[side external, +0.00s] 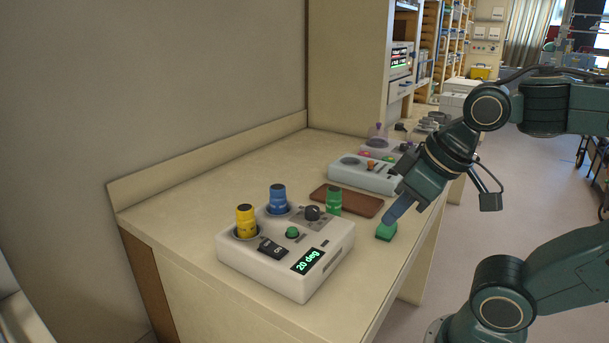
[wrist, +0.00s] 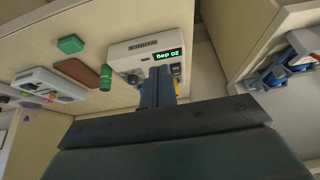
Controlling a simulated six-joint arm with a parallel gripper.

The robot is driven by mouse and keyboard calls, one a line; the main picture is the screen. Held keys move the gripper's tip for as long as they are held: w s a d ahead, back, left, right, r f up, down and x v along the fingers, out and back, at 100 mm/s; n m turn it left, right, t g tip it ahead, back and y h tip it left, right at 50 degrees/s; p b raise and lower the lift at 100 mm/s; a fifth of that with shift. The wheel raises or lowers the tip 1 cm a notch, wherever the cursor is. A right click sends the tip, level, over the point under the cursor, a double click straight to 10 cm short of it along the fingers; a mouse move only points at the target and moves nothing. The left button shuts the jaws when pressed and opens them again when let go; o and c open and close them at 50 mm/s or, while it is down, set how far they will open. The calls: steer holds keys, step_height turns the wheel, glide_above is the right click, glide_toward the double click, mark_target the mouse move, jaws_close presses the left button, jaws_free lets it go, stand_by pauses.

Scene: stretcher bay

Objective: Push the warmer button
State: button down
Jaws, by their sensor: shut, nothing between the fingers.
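The warmer (side external: 310,280) is a white box on the bench in the side view, its display (side external: 307,261) reading "20 deg". A round green button (side external: 292,232) sits on its top, between a black knob (side external: 312,212) and a dark labelled switch (side external: 272,249). My gripper (side external: 392,220) is shut and empty, to the right of the warmer and apart from it. In the wrist view, my fingers (wrist: 158,87) overlap part of the warmer (wrist: 127,56), and the button cannot be made out there.
A yellow vial (side external: 246,221) and a blue vial (side external: 278,199) stand in the warmer. A green vial (side external: 334,201) is at its far corner. A green block (side external: 386,231), brown board (side external: 346,201) and another white device (side external: 364,176) lie farther along the bench.

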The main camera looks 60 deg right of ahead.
steer(key=shift+w, duration=0.15)
steer(key=m+t+y, duration=0.2)
steer(key=y, duration=0.3)
glide_above(297, 229)
steer(key=shift+f, duration=1.1)
steer(key=shift+f, duration=0.1)
steer(key=shift+f, duration=4.3)
